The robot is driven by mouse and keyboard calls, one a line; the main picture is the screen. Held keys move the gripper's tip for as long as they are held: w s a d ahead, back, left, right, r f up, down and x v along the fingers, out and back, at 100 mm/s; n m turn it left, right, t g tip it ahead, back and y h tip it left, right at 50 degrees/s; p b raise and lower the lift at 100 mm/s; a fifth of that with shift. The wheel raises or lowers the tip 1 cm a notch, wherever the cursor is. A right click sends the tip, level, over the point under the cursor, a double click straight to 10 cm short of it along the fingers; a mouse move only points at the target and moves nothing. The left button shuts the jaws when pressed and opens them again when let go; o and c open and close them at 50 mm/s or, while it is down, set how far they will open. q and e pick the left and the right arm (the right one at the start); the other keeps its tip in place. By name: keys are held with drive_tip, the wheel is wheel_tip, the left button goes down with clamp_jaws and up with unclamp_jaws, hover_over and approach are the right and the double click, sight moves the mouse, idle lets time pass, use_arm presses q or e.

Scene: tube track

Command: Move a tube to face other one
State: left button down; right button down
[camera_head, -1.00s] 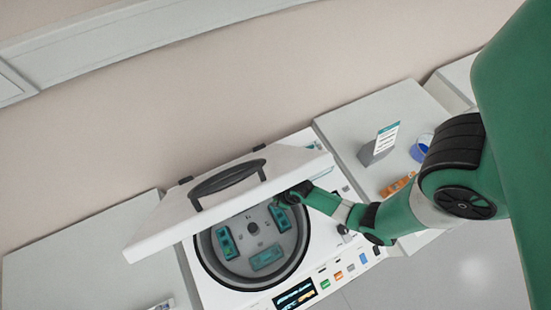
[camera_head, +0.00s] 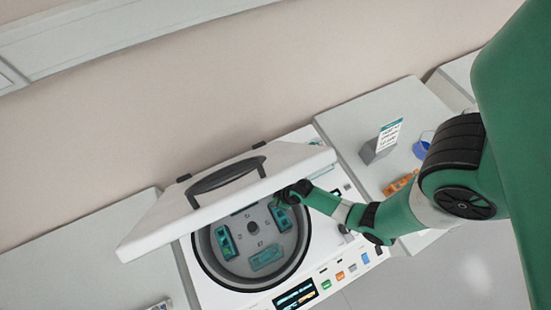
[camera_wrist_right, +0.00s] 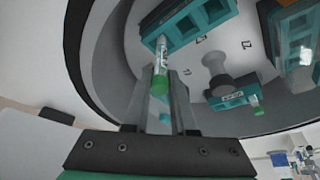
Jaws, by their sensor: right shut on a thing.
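The centrifuge (camera_head: 205,275) stands with its lid open, and teal tube holders sit around its rotor. My right gripper (camera_head: 285,200) is over the right holder (camera_head: 283,217), at the bowl's upper right. In the right wrist view my right gripper (camera_wrist_right: 163,95) is shut on a tube (camera_wrist_right: 160,60) with a green cap. The tube's far end is at a teal holder (camera_wrist_right: 190,22); I cannot tell how deep it sits. A small green piece (camera_wrist_right: 257,112) shows by another holder (camera_wrist_right: 228,98), perhaps a second tube's cap. My left gripper is not in view.
The open lid (camera_head: 160,215) with its dark handle (camera_head: 225,178) hangs over the bowl's back edge, close to my right gripper. A rotor hub (camera_wrist_right: 215,65) stands mid-bowl. An orange rack (camera_head: 400,183) and a grey sign stand (camera_head: 380,148) are on the right bench.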

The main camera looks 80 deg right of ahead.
drive_tip(key=shift+f+b, duration=0.35)
drive_tip(key=shift+f, duration=0.15)
drive_tip(key=c, duration=0.7)
unclamp_jaws()
drive_tip(key=shift+o, duration=0.2)
drive_tip(key=p+v, duration=0.7)
drive_tip(key=v, duration=0.4)
drive_tip(key=shift+r, duration=0.35)
drive_tip(key=shift+s, duration=0.15)
